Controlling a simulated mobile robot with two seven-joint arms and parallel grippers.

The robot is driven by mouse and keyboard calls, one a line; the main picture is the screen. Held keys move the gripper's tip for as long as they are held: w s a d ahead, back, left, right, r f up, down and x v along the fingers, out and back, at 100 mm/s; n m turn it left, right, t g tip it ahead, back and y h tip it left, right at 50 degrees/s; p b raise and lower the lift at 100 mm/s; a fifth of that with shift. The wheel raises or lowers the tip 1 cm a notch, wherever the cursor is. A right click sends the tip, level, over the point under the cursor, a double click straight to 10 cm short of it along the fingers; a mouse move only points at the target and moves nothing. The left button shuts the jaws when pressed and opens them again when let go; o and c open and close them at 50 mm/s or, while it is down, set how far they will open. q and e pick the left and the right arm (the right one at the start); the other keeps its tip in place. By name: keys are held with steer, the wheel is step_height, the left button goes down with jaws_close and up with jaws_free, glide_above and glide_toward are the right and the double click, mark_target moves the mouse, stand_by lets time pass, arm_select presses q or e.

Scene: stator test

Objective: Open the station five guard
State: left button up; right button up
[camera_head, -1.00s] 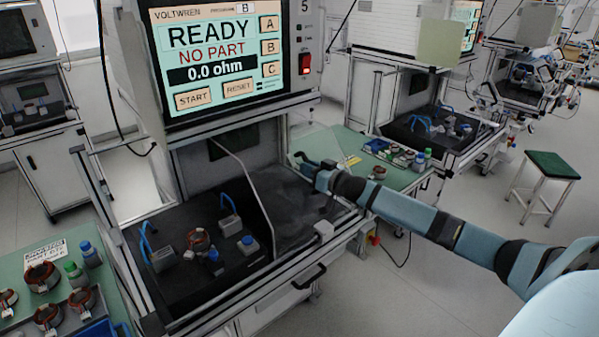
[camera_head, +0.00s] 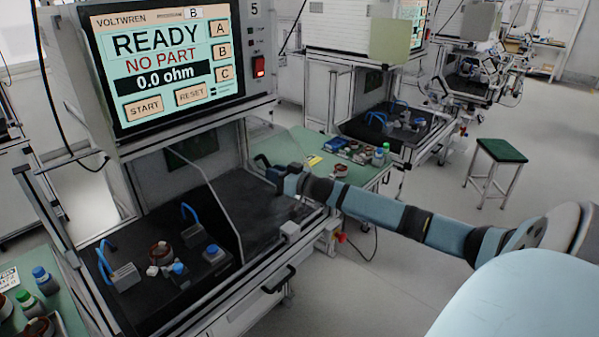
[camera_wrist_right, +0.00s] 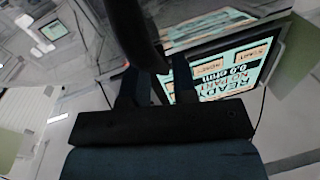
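Station five's screen (camera_head: 165,62) reads READY, NO PART, 0.0 ohm. Below it is an open-fronted bay with a dark floor (camera_head: 150,222). A clear panel, apparently the guard (camera_head: 213,190), shows as a pale edge sloping across the bay; its full outline is hard to see. My right gripper (camera_head: 266,168) is at the bay's right side, near the clear panel. In the right wrist view its dark fingers (camera_wrist_right: 155,88) stand apart, with a dark curved bar between or behind them. I cannot tell whether they grip it. My left gripper is not in view.
A copper-wound stator (camera_head: 160,253) and blue-handled clamps (camera_head: 122,276) stand in the bay. A black handle (camera_head: 279,280) is on the station's front. A green side table (camera_head: 378,178) with parts is behind my right arm. A green stool (camera_head: 501,151) stands on open floor.

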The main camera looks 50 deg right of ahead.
steer(key=s+d+b, duration=0.1)
steer(key=s+d, duration=0.1)
steer(key=s, duration=0.9)
steer(key=shift+s, duration=0.35)
steer(key=shift+d, duration=0.1)
